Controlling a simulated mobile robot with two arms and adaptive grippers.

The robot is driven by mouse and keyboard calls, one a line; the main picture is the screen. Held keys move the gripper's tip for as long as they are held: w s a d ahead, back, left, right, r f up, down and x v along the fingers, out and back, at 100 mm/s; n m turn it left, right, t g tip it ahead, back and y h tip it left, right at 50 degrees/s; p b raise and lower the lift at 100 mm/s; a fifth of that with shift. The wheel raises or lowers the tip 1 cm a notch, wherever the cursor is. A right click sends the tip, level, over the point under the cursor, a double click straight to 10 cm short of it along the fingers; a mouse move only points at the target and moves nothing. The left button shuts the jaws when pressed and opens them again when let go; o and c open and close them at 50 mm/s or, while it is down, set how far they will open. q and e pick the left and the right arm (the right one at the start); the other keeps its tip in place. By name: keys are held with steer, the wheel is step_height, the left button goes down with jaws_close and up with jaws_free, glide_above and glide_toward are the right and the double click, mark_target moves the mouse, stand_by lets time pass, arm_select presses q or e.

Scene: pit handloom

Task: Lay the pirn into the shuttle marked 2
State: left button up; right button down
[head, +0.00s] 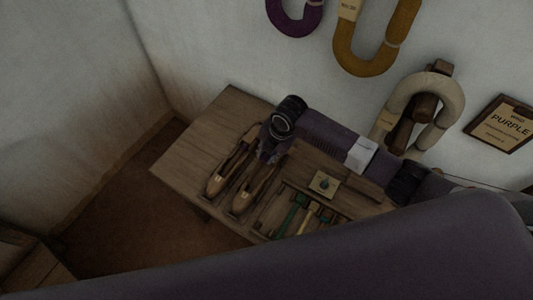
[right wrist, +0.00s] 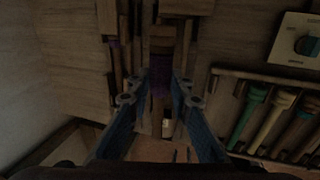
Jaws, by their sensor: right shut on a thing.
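Two long wooden shuttles lie side by side on the table, a left one (head: 219,182) and a right one (head: 243,199). No number on either is readable. My right gripper (head: 269,155) reaches down over the upper part of the right shuttle. In the right wrist view its two blue fingers (right wrist: 167,78) are shut on a dark purple pirn (right wrist: 160,85). The pirn is lined up lengthwise with the shuttle beneath; whether it touches the shuttle is hard to tell in the dark. My left gripper is not in view.
A wooden tray (right wrist: 250,72) with several green, pale and brown pirns (right wrist: 272,124) lies right of the shuttles. A small panel with a dark knob (head: 324,184) is behind it. The table's left end (head: 190,150) is clear. Yarn hanks (head: 372,62) hang on the wall.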

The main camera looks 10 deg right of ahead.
step_height(320, 180, down, 4)
steer(key=b, duration=0.3)
steer(key=shift+f+b, duration=0.65)
steer(key=shift+f, duration=0.3)
steer(key=c, duration=1.7)
jaws_free()
steer(key=shift+o, duration=0.2)
step_height(320, 180, up, 8)
steer(key=p, duration=0.8)
steer(key=shift+r, duration=0.1)
